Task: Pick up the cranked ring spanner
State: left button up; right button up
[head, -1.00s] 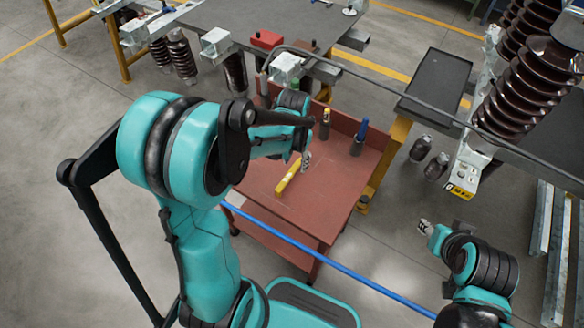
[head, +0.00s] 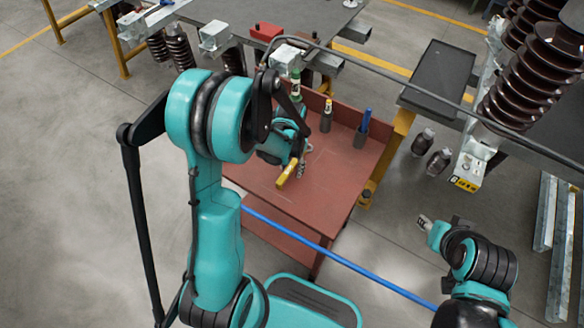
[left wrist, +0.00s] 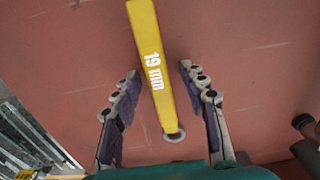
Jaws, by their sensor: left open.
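The spanner (head: 287,172) lies on the red top of the trolley (head: 325,199). In the left wrist view its yellow bar (left wrist: 150,55) carries the print "19 mm", and a small grey ring shows at its near end. My left gripper (left wrist: 160,74) is open, with one finger on each side of the bar and a gap on both sides. In the head view my left gripper (head: 300,170) is low over the trolley and partly covers the spanner. My right gripper (head: 425,222) is away to the right, off the trolley; its jaws are too small to read.
A yellow-labelled bottle (head: 326,117) and a holder with a blue item (head: 362,133) stand at the back of the trolley. A green bottle (head: 295,85) stands at its back left.

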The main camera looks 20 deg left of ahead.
pick_arm(q)
grip_shut()
jog(key=shift+r, duration=0.1)
